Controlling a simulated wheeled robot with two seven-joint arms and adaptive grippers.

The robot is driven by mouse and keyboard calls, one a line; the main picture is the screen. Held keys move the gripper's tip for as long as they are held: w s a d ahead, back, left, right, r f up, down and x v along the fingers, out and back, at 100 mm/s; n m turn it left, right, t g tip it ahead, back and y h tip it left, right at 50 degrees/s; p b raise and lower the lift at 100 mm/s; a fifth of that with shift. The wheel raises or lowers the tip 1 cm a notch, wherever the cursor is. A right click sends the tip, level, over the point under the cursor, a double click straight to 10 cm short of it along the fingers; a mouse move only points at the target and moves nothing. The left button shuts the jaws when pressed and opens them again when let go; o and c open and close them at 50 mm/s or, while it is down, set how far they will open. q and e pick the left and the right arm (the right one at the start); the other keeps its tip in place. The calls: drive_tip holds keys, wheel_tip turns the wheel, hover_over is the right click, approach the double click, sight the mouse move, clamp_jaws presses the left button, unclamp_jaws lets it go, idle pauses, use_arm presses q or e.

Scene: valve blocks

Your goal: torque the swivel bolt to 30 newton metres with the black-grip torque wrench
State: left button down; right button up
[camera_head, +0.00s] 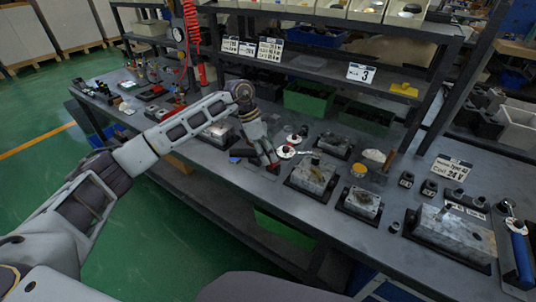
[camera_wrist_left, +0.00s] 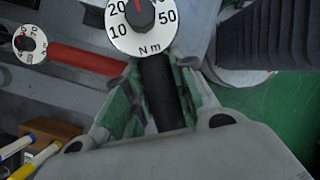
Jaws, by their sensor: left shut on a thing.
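My left gripper (camera_head: 272,165) is low over the bench, beside the valve blocks. In the left wrist view its fingers (camera_wrist_left: 165,100) are shut on the black grip (camera_wrist_left: 162,85) of a torque wrench. The wrench's round white dial (camera_wrist_left: 140,25) reads in N m, with 10, 20 and 50 visible. Its red pointer points up, and the dial's top is cut off. In the head view a white dial (camera_head: 286,152) shows just beyond the gripper. A valve block (camera_head: 313,175) with a fitting on top stands right of it. I cannot tell which bolt is the swivel bolt. My right gripper is out of view.
A red-grip wrench (camera_wrist_left: 85,60) with a smaller dial (camera_wrist_left: 30,43) lies close by. Pens stand in a wooden block (camera_wrist_left: 55,133). More valve blocks (camera_head: 362,202) and a blue-grip wrench (camera_head: 521,258) are to the right. Shelf uprights and green bins (camera_head: 310,99) stand behind.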

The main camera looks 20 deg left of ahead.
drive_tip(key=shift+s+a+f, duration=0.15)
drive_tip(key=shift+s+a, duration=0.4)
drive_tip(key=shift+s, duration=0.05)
use_arm(q)
drive_tip(key=shift+d+r+p, duration=0.2)
drive_tip(key=shift+r+p, duration=0.5)
drive_tip(key=shift+r, duration=0.6)
drive_tip(key=shift+r+p, duration=0.95)
drive_tip(key=shift+r, duration=1.05)
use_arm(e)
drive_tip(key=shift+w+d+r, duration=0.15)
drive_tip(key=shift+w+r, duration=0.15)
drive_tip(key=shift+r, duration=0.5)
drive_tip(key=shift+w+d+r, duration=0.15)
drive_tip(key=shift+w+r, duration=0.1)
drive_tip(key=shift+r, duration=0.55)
use_arm(q)
drive_tip(key=shift+r, duration=0.1)
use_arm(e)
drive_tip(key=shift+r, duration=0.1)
